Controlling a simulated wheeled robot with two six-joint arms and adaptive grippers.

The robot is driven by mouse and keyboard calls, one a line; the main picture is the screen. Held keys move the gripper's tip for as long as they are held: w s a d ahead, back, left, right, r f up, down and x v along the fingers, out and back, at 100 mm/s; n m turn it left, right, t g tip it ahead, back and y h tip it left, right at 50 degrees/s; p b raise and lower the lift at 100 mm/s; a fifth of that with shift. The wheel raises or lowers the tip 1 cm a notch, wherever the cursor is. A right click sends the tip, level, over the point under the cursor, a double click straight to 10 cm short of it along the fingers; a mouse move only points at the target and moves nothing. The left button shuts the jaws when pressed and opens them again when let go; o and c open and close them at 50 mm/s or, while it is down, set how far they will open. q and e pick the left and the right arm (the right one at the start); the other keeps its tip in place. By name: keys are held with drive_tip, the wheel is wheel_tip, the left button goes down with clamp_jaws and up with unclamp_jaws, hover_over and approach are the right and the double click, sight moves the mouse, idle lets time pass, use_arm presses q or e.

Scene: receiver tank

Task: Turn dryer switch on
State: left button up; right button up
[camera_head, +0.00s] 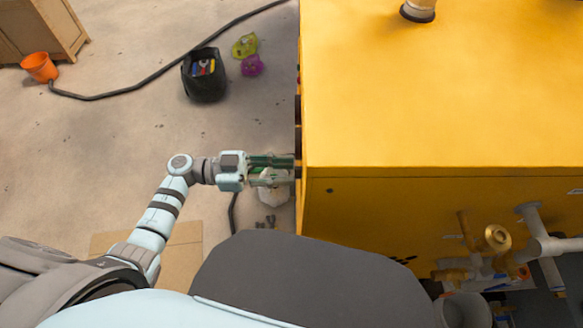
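The yellow machine housing (430,90) fills the right side of the head view. My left gripper (290,168) points right, with its green fingertips at the housing's left edge. Its fingers look close together, and I cannot tell whether they are open or shut. Small dark parts (298,140) stick out along the housing's left side by the fingertips. I cannot make out which of them, if any, is the dryer switch, as that side is seen almost edge-on. Whether the fingertips touch anything is not clear. My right gripper is not in view.
A brass valve (495,238) and grey pipes (545,245) are at the housing's front. A pale object (273,190) lies below the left gripper. A black tool bag (204,76), an orange bucket (40,67) and a dark hose (150,78) are on the floor at left.

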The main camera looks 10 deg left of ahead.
sight(299, 173)
use_arm(q)
drive_tip(key=shift+x, duration=1.2)
clamp_jaws()
